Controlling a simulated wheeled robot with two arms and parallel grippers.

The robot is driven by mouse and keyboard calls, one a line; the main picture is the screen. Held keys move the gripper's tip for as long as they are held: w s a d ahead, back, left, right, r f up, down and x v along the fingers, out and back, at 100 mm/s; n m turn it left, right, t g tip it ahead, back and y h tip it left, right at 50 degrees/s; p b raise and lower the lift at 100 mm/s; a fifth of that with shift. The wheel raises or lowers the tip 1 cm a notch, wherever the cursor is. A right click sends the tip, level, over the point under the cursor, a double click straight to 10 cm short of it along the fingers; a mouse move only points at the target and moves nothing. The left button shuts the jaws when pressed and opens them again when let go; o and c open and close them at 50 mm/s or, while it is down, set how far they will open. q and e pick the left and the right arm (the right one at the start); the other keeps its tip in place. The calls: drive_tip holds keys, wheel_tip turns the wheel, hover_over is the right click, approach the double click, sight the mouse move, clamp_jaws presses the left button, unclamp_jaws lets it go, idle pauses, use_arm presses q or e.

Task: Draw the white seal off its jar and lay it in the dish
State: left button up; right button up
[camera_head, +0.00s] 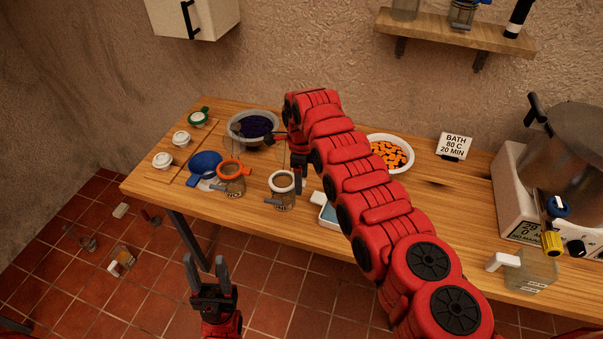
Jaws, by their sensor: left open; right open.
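A glass jar (283,202) with a pale, whitish seal ring (282,181) around its top stands upright near the front edge of the wooden table. My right gripper (298,184) is open and empty, pointing down just right of this jar's rim; I cannot tell whether it touches.
A second jar (232,185) with an orange seal stands left of the first, by a blue disc (205,162). White lids (162,160) are at the table's left end. A bowl of dark fruit (252,126) and a bowl of orange pieces (391,153) stand behind.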

clamp_jaws()
idle(0.5)
